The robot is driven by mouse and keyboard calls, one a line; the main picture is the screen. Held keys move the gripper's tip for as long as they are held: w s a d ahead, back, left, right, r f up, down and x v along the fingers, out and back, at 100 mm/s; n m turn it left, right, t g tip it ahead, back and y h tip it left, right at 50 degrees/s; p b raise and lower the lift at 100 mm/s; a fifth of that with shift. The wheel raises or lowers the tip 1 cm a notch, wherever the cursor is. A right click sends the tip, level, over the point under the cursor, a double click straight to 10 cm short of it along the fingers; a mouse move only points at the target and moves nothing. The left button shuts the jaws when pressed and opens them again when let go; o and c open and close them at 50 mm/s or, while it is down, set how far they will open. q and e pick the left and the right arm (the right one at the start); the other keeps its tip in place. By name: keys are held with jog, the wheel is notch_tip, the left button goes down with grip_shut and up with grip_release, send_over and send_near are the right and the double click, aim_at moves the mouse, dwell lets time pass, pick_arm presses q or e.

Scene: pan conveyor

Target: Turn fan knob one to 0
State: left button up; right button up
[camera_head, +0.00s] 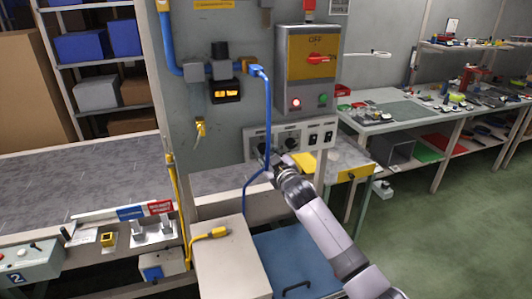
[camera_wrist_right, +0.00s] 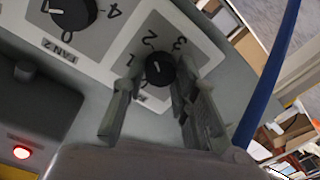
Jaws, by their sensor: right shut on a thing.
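Fan knob one (camera_wrist_right: 160,68) is a round black knob on a light dial plate in the right wrist view. The numbers 2 and 3 show beside it; its label is mostly hidden, and I cannot read its exact setting. My right gripper (camera_wrist_right: 157,78) has its two fingers on either side of this knob, shut on it. In the head view my right gripper (camera_head: 270,161) is at the left end of the switch panel (camera_head: 307,150) and partly covers the knob. The FAN 2 knob (camera_wrist_right: 72,12) sits at the upper left in the wrist view. My left gripper is not in view.
A blue cable (camera_head: 267,105) hangs down close to the left of my right gripper. A control box with a red switch (camera_head: 318,59) is above the panel. A yellow-edged bench (camera_head: 345,160) stands to the right, and a blue cart (camera_head: 290,262) is below.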

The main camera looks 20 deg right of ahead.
grip_shut()
jog(key=n+p, duration=0.1)
jog(key=n, duration=0.4)
jog(key=shift+n+p, duration=0.3)
jog(key=shift+p, duration=0.05)
jog(key=n+p, duration=0.1)
jog(key=n, duration=0.5)
jog(key=shift+a+g+h+p, duration=0.1)
jog(key=shift+g+h+p, duration=0.2)
jog(key=shift+p, duration=0.05)
jog(key=n+p, duration=0.2)
jog(key=n, duration=0.4)
jog(key=shift+h, duration=0.3)
jog(key=n, duration=0.2)
jog(key=n+p, duration=0.1)
jog(key=n, duration=0.2)
jog(key=shift+f+h, duration=0.2)
jog(key=shift+h, duration=0.1)
